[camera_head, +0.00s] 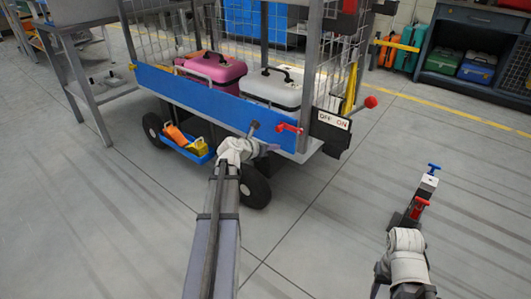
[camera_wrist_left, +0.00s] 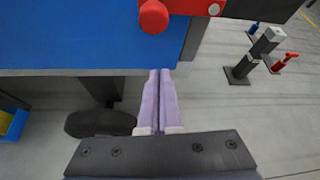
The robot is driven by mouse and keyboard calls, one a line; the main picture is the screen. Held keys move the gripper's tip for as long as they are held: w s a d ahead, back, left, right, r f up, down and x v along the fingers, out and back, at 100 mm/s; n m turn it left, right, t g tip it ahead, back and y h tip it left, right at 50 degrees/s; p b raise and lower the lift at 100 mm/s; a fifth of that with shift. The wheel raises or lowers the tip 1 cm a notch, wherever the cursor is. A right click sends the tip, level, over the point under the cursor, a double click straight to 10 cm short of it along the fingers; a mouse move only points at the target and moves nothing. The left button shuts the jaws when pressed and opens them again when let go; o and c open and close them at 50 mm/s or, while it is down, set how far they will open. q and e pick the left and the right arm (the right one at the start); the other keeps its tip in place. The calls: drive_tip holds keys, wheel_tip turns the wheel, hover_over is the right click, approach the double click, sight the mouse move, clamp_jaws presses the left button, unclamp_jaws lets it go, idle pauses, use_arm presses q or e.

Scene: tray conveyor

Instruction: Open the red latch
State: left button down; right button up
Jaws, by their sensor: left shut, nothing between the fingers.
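The red latch (camera_head: 289,128) is on the right end of the cart's blue side panel (camera_head: 200,98), near the corner post. In the left wrist view the latch's round red knob (camera_wrist_left: 154,16) and part of its red bar (camera_wrist_left: 200,7) show at the top, cut by the frame edge. My left gripper (camera_head: 268,147) is just below and left of the latch. In the left wrist view its pale fingers (camera_wrist_left: 161,75) are together and empty, their tips at the panel's lower edge, apart from the knob. My right wrist shows at the lower right of the head view; its fingers cannot be made out.
An OFF/ON plate (camera_head: 333,120) is right of the latch. A red ball knob (camera_head: 371,102) sticks out beyond it. The cart holds a pink case (camera_head: 215,67) and a white case (camera_head: 270,92). A dark-based stand (camera_wrist_left: 240,75) has red and blue handles. Floor around is mostly open.

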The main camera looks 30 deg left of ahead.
sight(288, 130)
use_arm(q)
drive_tip(key=shift+w+a+r+p, duration=0.1)
drive_tip(key=shift+w+r+p, duration=0.1)
drive_tip(key=shift+r+p, duration=0.45)
drive_tip(key=shift+w+a+r+p, duration=0.1)
drive_tip(key=shift+w+r+p, duration=0.15)
drive_tip(key=shift+r+p, duration=0.4)
drive_tip(key=shift+w+a+r+p, duration=0.1)
drive_tip(key=shift+w+r+p, duration=0.1)
drive_tip(key=shift+r+p, duration=0.45)
use_arm(e)
drive_tip(key=shift+r, duration=1.85)
use_arm(q)
drive_tip(key=shift+f, duration=0.15)
